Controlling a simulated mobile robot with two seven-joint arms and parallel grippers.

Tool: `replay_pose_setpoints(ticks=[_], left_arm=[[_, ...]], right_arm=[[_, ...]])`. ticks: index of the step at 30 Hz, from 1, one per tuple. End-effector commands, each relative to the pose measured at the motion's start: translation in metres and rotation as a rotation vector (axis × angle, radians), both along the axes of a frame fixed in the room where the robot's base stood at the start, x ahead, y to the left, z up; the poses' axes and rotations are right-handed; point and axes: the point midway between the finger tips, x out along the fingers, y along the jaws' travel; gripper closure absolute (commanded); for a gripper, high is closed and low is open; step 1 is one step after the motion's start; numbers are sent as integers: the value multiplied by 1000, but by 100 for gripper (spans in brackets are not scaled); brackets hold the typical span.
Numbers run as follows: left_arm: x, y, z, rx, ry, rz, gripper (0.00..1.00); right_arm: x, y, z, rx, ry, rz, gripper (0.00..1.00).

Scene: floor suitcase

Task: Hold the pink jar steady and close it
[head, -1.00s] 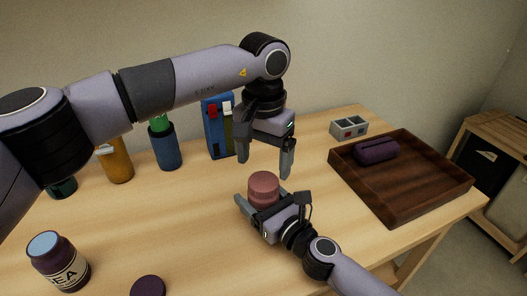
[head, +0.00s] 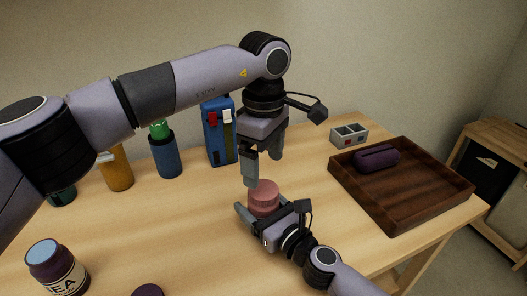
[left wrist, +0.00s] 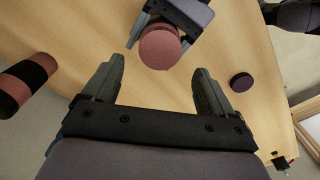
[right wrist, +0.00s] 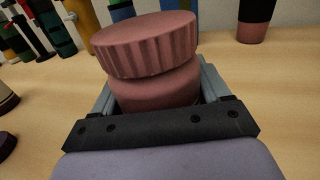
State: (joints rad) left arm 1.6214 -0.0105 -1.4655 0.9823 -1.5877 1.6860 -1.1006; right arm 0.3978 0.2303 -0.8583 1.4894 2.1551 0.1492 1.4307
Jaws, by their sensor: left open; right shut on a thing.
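The pink jar (head: 264,208) stands upright between the fingers of my right gripper (head: 258,212), which is shut on its body. In the right wrist view the jar body (right wrist: 158,90) carries a ribbed pink lid (right wrist: 145,45), which looks slightly tilted and offset to the left; I cannot tell whether it is screwed on. My left gripper (head: 264,169) points down above the jar, open and empty. In the left wrist view the round lid top (left wrist: 160,48) lies just beyond the open fingers (left wrist: 158,70), not between them.
A purple jar (head: 57,267) and a dark round lid (head: 148,291) are at the front left. Orange (head: 117,170) and blue (head: 165,157) containers and a blue box (head: 220,135) stand at the back. A wooden tray (head: 395,215) holding a purple object (head: 377,156) is at right.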

Motion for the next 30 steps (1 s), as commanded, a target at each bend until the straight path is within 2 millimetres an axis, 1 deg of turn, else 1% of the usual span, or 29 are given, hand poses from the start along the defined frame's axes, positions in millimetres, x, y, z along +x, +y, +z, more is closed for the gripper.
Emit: replay_pose_setpoints(ticks=[3,21,27,30], left_arm=[[0,0,2,-1,-1,195,14],[0,0,11,-2,0,1186,14],[0,1,14,-1,-1,1480,14],[0,1,15,-1,0,1585,14]], right_arm=[[0,0,-1,-1,2,0,100],[0,0,-1,-1,1,0,100],[0,0,-1,-1,1,0,100],[0,0,-1,-1,1,0,100]])
